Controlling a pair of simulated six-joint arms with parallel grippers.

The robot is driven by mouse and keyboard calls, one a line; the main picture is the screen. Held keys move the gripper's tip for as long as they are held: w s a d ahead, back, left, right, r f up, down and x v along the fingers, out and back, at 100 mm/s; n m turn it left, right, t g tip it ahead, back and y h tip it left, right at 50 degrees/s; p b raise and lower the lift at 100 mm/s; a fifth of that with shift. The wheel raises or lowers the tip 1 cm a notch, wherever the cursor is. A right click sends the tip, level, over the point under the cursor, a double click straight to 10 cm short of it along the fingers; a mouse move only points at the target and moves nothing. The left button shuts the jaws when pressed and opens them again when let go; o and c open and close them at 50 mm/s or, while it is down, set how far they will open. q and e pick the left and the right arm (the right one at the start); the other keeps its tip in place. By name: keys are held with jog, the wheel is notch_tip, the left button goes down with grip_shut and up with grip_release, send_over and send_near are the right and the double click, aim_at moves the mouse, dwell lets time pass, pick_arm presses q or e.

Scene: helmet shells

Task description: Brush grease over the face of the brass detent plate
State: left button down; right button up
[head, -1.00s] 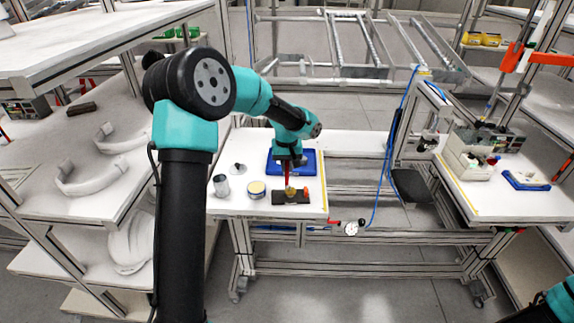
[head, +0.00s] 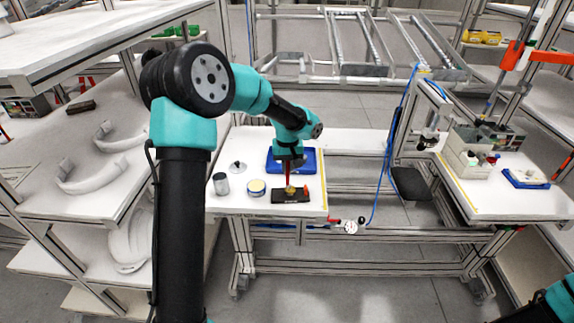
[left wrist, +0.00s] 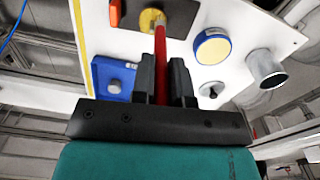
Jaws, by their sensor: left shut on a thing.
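The brass detent plate (head: 291,189) is a small yellow piece on a dark base block (head: 283,198) at the front of the white bench. It also shows at the top of the left wrist view (left wrist: 148,20). My left gripper (head: 288,163) is shut on the red handle of a brush (left wrist: 160,48) and points down from above. The brush's lower end is over the brass face and hides part of it. I cannot tell whether the bristles touch. My right gripper is out of view.
A blue-banded tin (head: 256,188) and a grey cylinder (head: 221,184) stand left of the block. A small knobbed part (head: 238,167) lies behind them. A blue tray (head: 309,158) is behind the block. An orange piece (head: 306,189) sits at its right end.

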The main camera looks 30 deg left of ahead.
pick_arm(q)
jog(key=shift+d, duration=0.6)
jog(key=shift+w+d, duration=0.3)
jog(key=shift+w, duration=0.3)
dwell(1.0)
jog(key=shift+w+a, duration=0.1)
jog(key=shift+w, duration=0.2)
dwell(0.3)
jog(key=shift+w+a, duration=0.25)
dwell(0.4)
jog(key=shift+w+a, duration=0.1)
jog(key=shift+a, duration=0.2)
dwell(0.4)
jog(key=shift+a+f, duration=0.1)
jog(key=shift+a, duration=0.3)
dwell(0.5)
jog(key=shift+s+a+r, duration=0.2)
jog(key=shift+s+a, duration=0.1)
jog(key=shift+s, duration=0.3)
dwell(0.4)
jog(key=shift+s+d+f, duration=0.2)
jog(key=shift+s+d, duration=0.15)
jog(key=shift+s, duration=0.25)
dwell(0.8)
jog(key=shift+s+d+r, duration=0.1)
jog(key=shift+d, duration=0.25)
